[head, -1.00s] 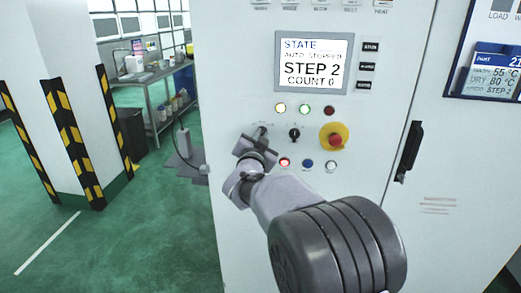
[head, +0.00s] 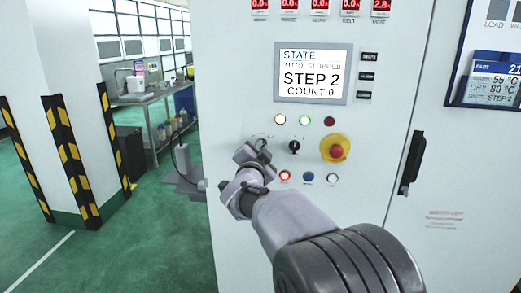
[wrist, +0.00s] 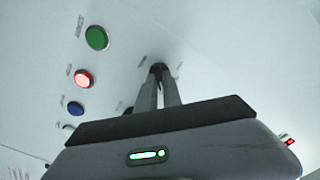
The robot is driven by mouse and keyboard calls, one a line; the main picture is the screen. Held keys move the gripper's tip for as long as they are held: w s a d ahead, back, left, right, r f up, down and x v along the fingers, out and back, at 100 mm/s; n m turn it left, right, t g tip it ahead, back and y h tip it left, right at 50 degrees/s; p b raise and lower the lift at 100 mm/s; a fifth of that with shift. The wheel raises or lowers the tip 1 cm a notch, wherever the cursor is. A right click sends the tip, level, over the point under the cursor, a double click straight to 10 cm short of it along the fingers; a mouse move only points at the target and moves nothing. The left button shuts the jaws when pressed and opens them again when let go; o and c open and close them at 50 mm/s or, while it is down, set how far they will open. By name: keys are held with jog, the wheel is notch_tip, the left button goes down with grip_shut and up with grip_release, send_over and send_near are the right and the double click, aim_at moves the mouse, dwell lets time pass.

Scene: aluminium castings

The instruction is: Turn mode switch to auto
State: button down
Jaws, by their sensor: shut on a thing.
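The mode switch is a small dark knob at the left of the control row on the white cabinet. My gripper (head: 261,146) covers most of it in the head view. In the wrist view the knob (wrist: 157,68) shows between the fingertips of my gripper (wrist: 161,76), which is shut on it. Its setting cannot be read there. The cabinet screen (head: 313,73) reads STATE, AUTO STOPPED, STEP 2, COUNT 0.
A second black selector (head: 294,147) and a red emergency stop on yellow (head: 335,149) sit to the right. A lit red button (wrist: 84,79), a blue button (wrist: 75,108) and a green button (wrist: 97,38) are close by. A black door handle (head: 412,160) sticks out further right.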

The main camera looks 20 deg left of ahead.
jog(key=c, duration=1.5)
grip_release()
jog(key=p+v, duration=0.1)
jog(key=v, duration=1.6)
jog(key=shift+s+d, duration=0.15)
jog(key=shift+s, duration=0.05)
